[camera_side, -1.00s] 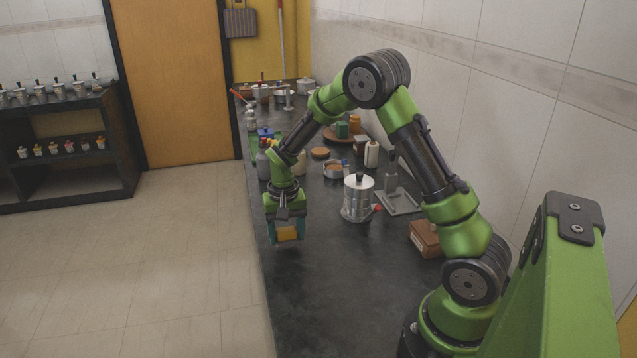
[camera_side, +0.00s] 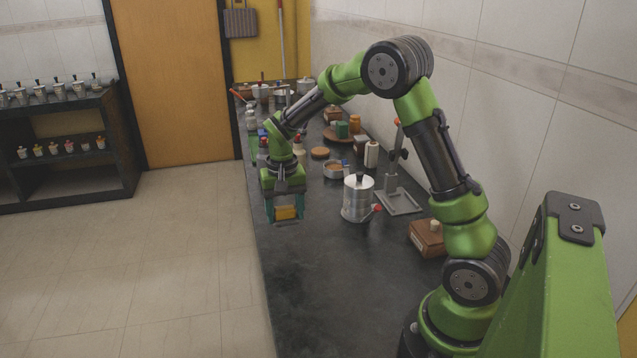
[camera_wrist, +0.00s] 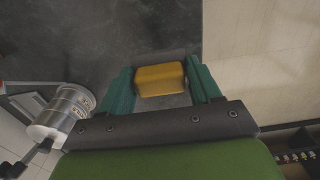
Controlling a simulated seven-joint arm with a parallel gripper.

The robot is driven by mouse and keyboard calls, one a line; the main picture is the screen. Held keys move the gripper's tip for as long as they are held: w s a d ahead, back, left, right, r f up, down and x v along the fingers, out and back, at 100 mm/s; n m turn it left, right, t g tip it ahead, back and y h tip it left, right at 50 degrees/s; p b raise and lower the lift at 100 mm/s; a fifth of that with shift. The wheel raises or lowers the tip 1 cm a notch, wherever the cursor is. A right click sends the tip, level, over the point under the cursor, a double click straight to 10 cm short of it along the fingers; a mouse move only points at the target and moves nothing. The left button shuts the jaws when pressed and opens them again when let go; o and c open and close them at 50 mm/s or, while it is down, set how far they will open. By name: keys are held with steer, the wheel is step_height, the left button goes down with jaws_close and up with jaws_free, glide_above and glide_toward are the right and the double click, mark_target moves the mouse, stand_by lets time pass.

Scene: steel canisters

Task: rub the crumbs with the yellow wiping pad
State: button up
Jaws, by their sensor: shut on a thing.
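The yellow wiping pad (camera_side: 287,213) is held between the two teal fingers of my gripper (camera_side: 285,211). It also shows in the wrist view (camera_wrist: 160,79), between the fingertips, where my gripper (camera_wrist: 160,82) is shut on it. In the side view the pad is low over the left part of the dark counter (camera_side: 320,290); I cannot tell whether it touches the surface. I cannot make out any crumbs in either view.
A steel moka pot (camera_side: 357,199) stands right of my gripper and shows in the wrist view (camera_wrist: 68,108). A metal stand (camera_side: 398,200) and a brown box (camera_side: 427,238) are further right. Several jars and pots crowd the counter behind. The front of the counter is clear.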

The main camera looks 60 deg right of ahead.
stand_by(0.3)
glide_toward(311, 230)
steer(key=shift+s+f, duration=0.1)
steer(key=shift+f, duration=2.75)
steer(key=shift+w+a+f, duration=0.4)
steer(key=shift+w+f, duration=0.05)
steer(key=shift+f, duration=0.15)
steer(key=shift+c, duration=0.9)
steer(key=shift+w+a, duration=1.05)
steer(key=s+d, duration=0.3)
step_height(311, 230, up, 8)
steer(key=shift+r, duration=0.15)
